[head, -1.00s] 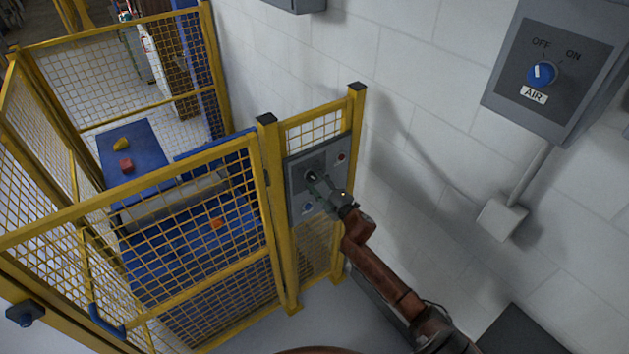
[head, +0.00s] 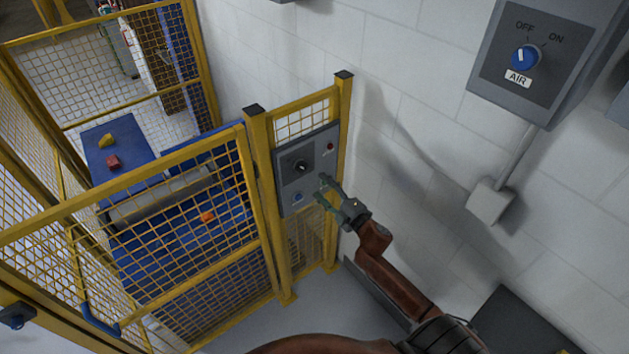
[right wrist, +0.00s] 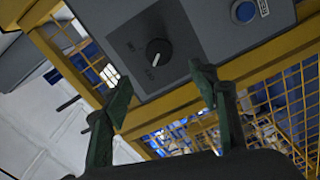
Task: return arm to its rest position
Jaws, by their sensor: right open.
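My right gripper (head: 327,190) is open and empty, in front of and a little below the black knob (head: 301,166) on the grey control panel (head: 291,186). It stands apart from the knob. In the right wrist view the open fingers (right wrist: 160,95) show with the knob (right wrist: 158,52) beyond them and nothing between them. The brown right arm (head: 395,280) reaches in from the lower right. My left gripper is not in view.
Yellow mesh fencing (head: 130,188) stands left of the panel, with blue tables, an orange piece (head: 208,217) and a red block (head: 113,162) behind it. The AIR switch box (head: 545,60) is on the white wall. A grey conduit box (head: 490,202) sits below it.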

